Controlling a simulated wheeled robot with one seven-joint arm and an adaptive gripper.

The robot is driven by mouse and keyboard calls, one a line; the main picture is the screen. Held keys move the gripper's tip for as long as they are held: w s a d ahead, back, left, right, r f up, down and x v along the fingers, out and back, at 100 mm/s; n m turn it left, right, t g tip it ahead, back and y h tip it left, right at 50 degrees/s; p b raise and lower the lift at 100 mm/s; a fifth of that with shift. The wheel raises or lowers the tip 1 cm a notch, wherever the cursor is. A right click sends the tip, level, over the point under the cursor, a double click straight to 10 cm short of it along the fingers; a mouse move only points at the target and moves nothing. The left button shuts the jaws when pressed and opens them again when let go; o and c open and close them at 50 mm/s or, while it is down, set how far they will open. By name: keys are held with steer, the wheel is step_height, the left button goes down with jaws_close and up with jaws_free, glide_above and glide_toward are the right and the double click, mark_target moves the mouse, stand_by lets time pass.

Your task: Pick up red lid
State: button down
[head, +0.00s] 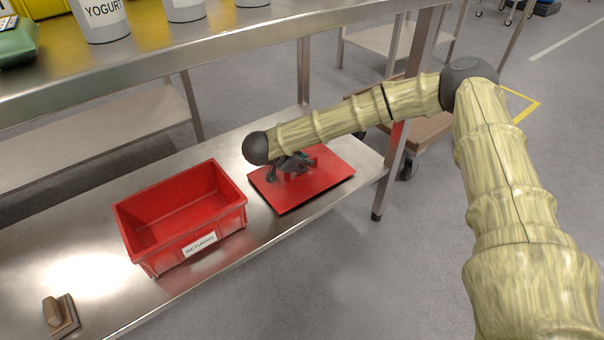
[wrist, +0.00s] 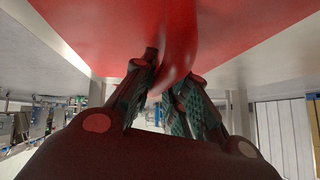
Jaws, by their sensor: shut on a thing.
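The red lid (head: 312,185) is a flat red panel at the right end of the lower steel shelf, beside the red bin. My gripper (head: 292,165) is at the lid's upper middle in the head view, partly hidden by my wrist. In the wrist view the fingers of my gripper (wrist: 162,88) are shut on a raised red handle (wrist: 178,65) of the lid. The broad red face of the lid (wrist: 95,30) fills the top of that view. I cannot tell whether the lid touches the shelf.
A red bin (head: 182,216) labelled RETURNS stands left of the lid on the steel shelf (head: 100,245). A brown hand tool (head: 60,314) lies at the front left. The upper shelf (head: 200,50) with yogurt tubs (head: 103,20) overhangs behind. A table leg (head: 392,165) stands right of the lid.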

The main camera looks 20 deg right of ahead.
step_height(320, 180, up, 10)
steer(key=p, duration=0.5)
stand_by(0.3)
steer(key=c, duration=2.1)
jaws_free()
jaws_close()
